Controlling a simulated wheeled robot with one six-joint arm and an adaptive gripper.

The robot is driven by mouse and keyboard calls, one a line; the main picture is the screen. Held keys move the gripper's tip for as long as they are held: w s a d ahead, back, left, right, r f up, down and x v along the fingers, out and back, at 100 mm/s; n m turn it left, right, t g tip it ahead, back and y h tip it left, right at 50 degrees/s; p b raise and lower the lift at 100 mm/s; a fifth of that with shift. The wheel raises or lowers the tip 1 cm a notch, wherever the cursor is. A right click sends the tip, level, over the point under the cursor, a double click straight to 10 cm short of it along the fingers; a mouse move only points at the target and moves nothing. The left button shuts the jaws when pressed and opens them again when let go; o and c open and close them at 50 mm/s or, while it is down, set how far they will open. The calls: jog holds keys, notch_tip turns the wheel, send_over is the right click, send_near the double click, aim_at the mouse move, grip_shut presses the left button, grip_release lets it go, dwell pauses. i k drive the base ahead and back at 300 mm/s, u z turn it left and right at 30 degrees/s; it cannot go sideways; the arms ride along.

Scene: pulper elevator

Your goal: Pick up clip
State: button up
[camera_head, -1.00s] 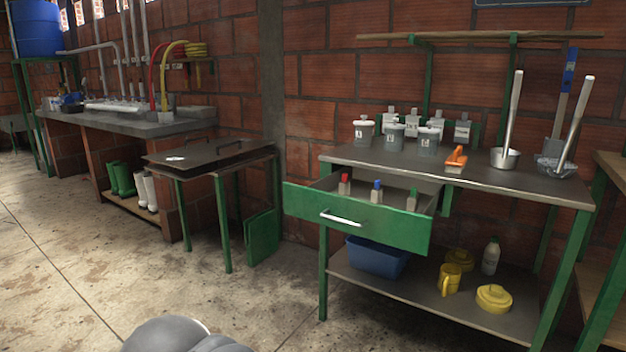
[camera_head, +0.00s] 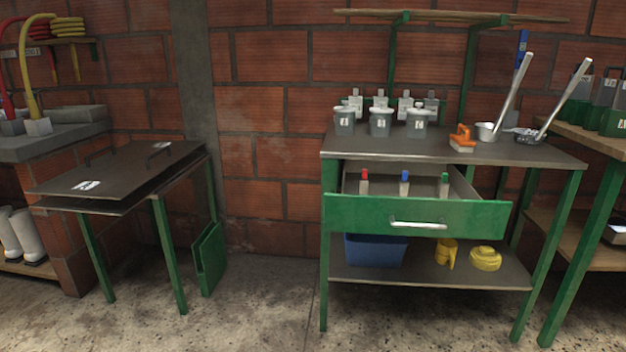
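No object here can be surely told as the clip. Three small pale pieces with coloured tops, red (camera_head: 364,182), blue (camera_head: 404,184) and green (camera_head: 444,185), stand in a row in the open drawer (camera_head: 350,213) of the green-framed table; their lower parts are partly hidden by the drawer front. An orange-handled tool (camera_head: 461,138) with a pale base lies on the tabletop (camera_head: 345,146) above. My gripper is not in view.
Several lidded grey pots, including one at the left (camera_head: 344,121), and two long-handled ladles (camera_head: 488,130) (camera_head: 532,136) stand on the tabletop. The lower shelf (camera_head: 430,277) holds a blue bin (camera_head: 375,249) and yellow items.

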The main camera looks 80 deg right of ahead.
aim_at(364, 179)
jog(key=i, duration=0.4)
jog(key=z, duration=2.75)
